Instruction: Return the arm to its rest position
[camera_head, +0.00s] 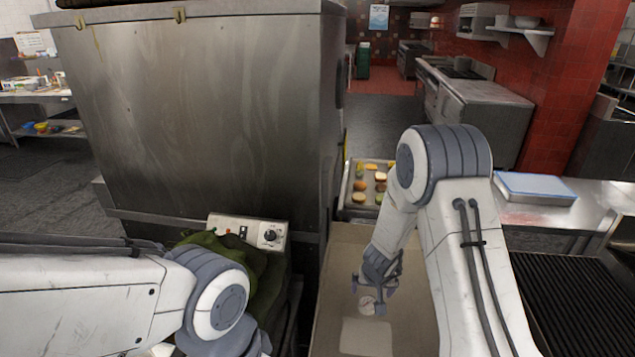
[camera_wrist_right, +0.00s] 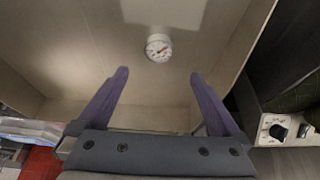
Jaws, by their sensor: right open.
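My right gripper (camera_head: 375,288) points down over a light brown surface (camera_head: 340,265) in the head view. In the right wrist view its two purple fingers (camera_wrist_right: 159,74) stand apart with nothing between them. A small round white dial gauge (camera_wrist_right: 158,48) lies just beyond the fingertips, apart from them. The gauge also shows beside the gripper in the head view (camera_head: 367,304). My left arm comes in from the left; its gripper is out of view.
A large steel cabinet (camera_head: 205,110) stands at the centre left. A tray of food pieces (camera_head: 346,196) lies behind my right gripper. A blue-topped tray (camera_head: 535,186) sits on the right counter beside a dark grill (camera_head: 570,300). A control box with knobs (camera_head: 248,231) stands near my left arm.

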